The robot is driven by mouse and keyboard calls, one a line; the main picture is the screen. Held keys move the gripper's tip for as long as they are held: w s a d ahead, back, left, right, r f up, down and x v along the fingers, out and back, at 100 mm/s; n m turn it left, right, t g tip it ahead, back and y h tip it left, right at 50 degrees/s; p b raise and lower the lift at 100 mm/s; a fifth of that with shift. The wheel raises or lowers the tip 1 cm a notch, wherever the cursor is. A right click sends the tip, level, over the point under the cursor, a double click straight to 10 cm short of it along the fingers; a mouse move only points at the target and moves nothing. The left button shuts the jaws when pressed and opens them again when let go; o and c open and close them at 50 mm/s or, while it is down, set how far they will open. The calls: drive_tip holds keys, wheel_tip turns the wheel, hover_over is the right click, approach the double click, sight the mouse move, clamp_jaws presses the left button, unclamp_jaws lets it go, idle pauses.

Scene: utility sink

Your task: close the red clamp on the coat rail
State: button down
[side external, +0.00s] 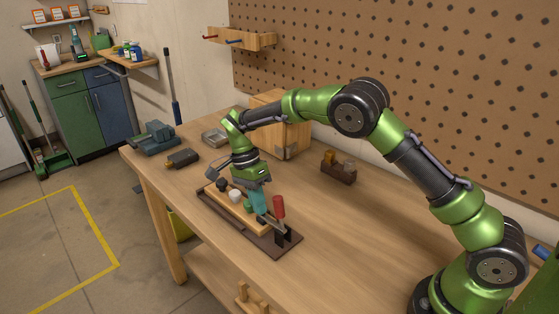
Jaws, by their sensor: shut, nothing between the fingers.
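The red clamp (279,207) stands at the near right end of a dark base board (287,245) on the workbench. Its red handle points up, nearly upright, above dark metal parts. The coat rail (247,212), a light wooden strip with a dark, a white and a green knob, lies along the base board. My gripper (260,210) points down over the rail's right part, just left of the red handle. Its teal fingers are shut and empty. They hide part of the rail and of the clamp's metal parts. I cannot tell whether they touch the clamp.
A wooden box (285,125) and a metal tray (214,137) stand behind. A vise (155,138) and a dark tool (182,158) lie at the far left of the bench. A small wooden block tool (338,168) sits near the pegboard. The bench right of the clamp is clear.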

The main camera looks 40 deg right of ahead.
drive_tip(key=shift+w+a+f, duration=0.1)
drive_tip(key=shift+a+f, duration=0.1)
drive_tip(key=shift+f, duration=0.3)
drive_tip(key=v, duration=1.2)
drive_tip(key=shift+d+r, duration=0.2)
drive_tip(key=shift+r, duration=0.3)
drive_tip(key=s+d+r+n+t, duration=0.1)
drive_tip(key=s+r+n+t, duration=0.1)
drive_tip(key=s, duration=0.7)
drive_tip(key=s+d+r+n+t+y, duration=0.1)
drive_tip(key=s+d+r+n+t, duration=0.1)
drive_tip(key=s+n+t, duration=0.3)
drive_tip(key=s+d+r+n+t, duration=0.1)
drive_tip(key=s+r+n+t, duration=0.2)
drive_tip(key=s+n, duration=0.4)
drive_tip(key=s+t, duration=0.1)
drive_tip(key=s, duration=0.5)
drive_tip(key=shift+s+d+r+y, duration=0.15)
drive_tip(key=shift+d+r+y, duration=0.15)
drive_tip(key=shift+d+y, duration=0.1)
